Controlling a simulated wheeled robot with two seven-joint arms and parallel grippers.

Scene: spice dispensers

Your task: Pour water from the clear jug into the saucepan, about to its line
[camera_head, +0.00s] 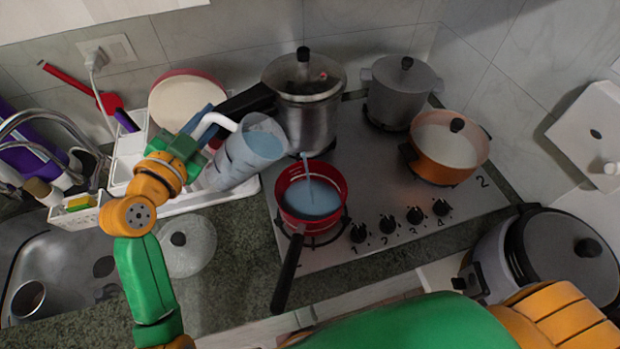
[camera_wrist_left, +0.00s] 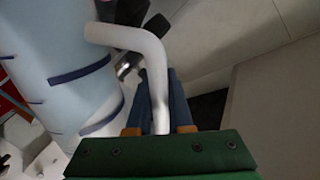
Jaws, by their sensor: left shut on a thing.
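The clear jug (camera_head: 245,152) with a white handle is tilted to the right, and bluish water shows inside it. My left gripper (camera_head: 198,135) is shut on the jug's white handle, which also shows between the fingers in the left wrist view (camera_wrist_left: 156,85). A thin stream of water runs from the jug's lip down into the red saucepan (camera_head: 342,180). The saucepan sits on the front left burner with its black handle pointing to the front. Bluish water (camera_head: 312,198) lies in it. I cannot make out its line. My right gripper is not in view.
A steel pot (camera_head: 304,105) stands close behind the saucepan. A grey pot (camera_head: 401,95) and an orange pot (camera_head: 447,170) stand further right on the stove. A glass lid (camera_head: 188,248) lies on the counter near my left arm. A rice cooker (camera_head: 505,250) stands at right.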

